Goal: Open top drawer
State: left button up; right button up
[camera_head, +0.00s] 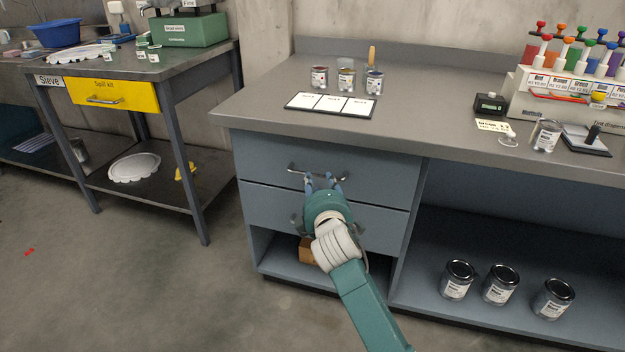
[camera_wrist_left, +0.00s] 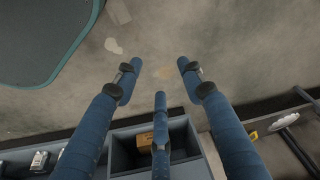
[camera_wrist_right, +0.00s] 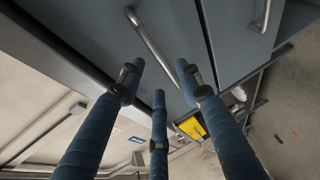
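The top drawer (camera_head: 262,160) is a blue-grey front under the worktop, and it is closed. Its metal bar handle (camera_head: 298,168) runs across the middle of the front. My right gripper (camera_head: 323,180) is at this handle. In the right wrist view, the handle (camera_wrist_right: 148,38) passes between the spread fingers of the right gripper (camera_wrist_right: 159,68); I cannot tell whether they touch it. My left gripper is outside the head view. In the left wrist view, the left gripper (camera_wrist_left: 159,66) is open and empty above the floor.
A second drawer (camera_head: 265,203) sits below, closed, its handle partly hidden by my right arm. An open shelf beneath holds a cardboard box (camera_head: 306,250). Several paint cans (camera_head: 501,285) stand on the lower right shelf. A table with a yellow drawer (camera_head: 115,95) stands left. Floor between is clear.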

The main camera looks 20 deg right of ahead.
aim_at(316, 175)
jog(key=b+x, duration=0.1)
jog(key=x, duration=0.4)
jog(key=shift+w+f, duration=0.1)
jog(key=shift+w, duration=0.05)
grip_shut()
